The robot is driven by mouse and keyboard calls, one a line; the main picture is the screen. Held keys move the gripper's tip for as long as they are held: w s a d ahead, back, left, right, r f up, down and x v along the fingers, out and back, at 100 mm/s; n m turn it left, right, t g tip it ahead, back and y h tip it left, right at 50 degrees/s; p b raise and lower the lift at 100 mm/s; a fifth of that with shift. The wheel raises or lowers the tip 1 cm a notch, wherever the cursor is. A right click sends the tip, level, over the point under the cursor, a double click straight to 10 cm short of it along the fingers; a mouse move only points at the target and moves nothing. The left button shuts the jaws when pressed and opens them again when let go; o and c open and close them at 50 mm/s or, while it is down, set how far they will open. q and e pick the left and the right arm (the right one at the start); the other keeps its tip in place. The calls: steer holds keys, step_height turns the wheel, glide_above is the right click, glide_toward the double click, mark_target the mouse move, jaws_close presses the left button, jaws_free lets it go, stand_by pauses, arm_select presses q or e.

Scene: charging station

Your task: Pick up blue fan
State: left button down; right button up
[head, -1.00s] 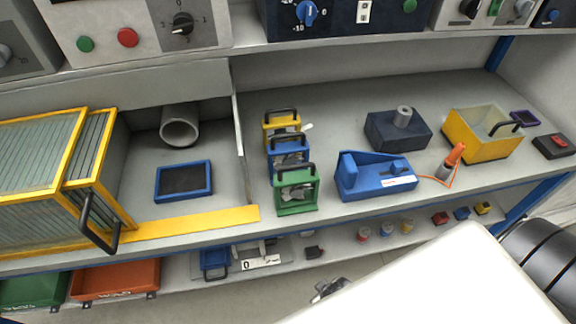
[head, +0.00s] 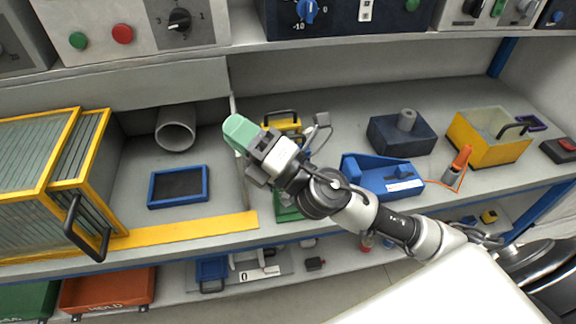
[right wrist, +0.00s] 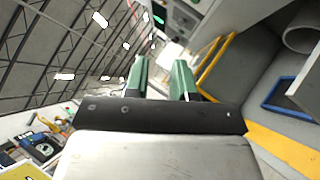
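The blue fan is hidden behind my right arm in the head view, in the fan row on the shelf. Behind its place, the yellow fan (head: 283,127) shows its top and handle. In front, only a piece of the green fan (head: 287,208) shows. My right gripper (head: 241,131), with green fingertips, is above the shelf to the left of the fans, by the divider. In the right wrist view its two green fingers (right wrist: 160,80) stand apart with nothing between them. My left gripper is not in view.
A blue-framed tray (head: 179,187) and a grey tube (head: 176,129) are left of the divider, beside a yellow-framed glass cabinet (head: 66,180). A blue device (head: 382,177), a dark block (head: 400,134) and a yellow bin (head: 488,139) stand on the right. A control-panel shelf overhangs the back.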

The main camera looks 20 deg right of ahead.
steer(key=s+a+f+n+g+y, duration=0.1)
steer(key=a+n+g+y, duration=0.25)
steer(key=n+g, duration=0.8)
steer(key=n+h, duration=1.2)
steer(key=h, duration=0.3)
glide_toward(290, 136)
steer(key=shift+m+y, duration=0.25)
steer(key=x, duration=0.3)
steer(key=p+x, duration=0.1)
steer(key=x, duration=0.1)
steer(key=shift+w+d+f, duration=0.1)
steer(key=shift+d+f, duration=0.2)
steer(key=shift+w+a+f+p, duration=0.3)
steer(key=shift+f+p, duration=0.1)
steer(key=shift+p, duration=0.05)
steer(key=p+x, duration=0.1)
steer(key=x, duration=0.2)
steer(key=shift+w+a+f, duration=0.2)
steer(key=shift+a+f, duration=0.05)
steer(key=shift+w+f, duration=0.15)
steer(key=shift+f, duration=0.15)
